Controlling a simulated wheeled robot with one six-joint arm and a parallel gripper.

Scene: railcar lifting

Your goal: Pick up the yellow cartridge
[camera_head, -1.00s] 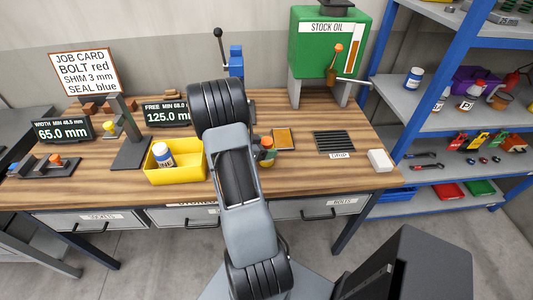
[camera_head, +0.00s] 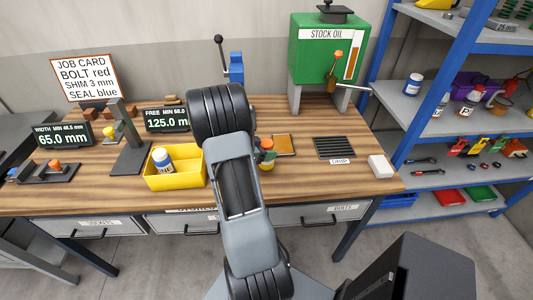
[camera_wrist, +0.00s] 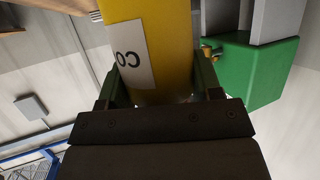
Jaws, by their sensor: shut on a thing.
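The yellow cartridge (camera_wrist: 168,45) fills the upper middle of the wrist view. It is a smooth yellow body with a white label, on which "CO" shows. My gripper (camera_wrist: 160,82) is shut on it, with one dark finger against each side. The cartridge's far end runs out of the top of the wrist view. In the head view my own arm hides the gripper and the cartridge.
A green stock oil tank (camera_head: 315,65) stands at the back right of the wooden bench (camera_head: 300,185). A yellow bin (camera_head: 180,181) with a white bottle sits left of my arm. A blue-framed shelf (camera_head: 433,125) stands right.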

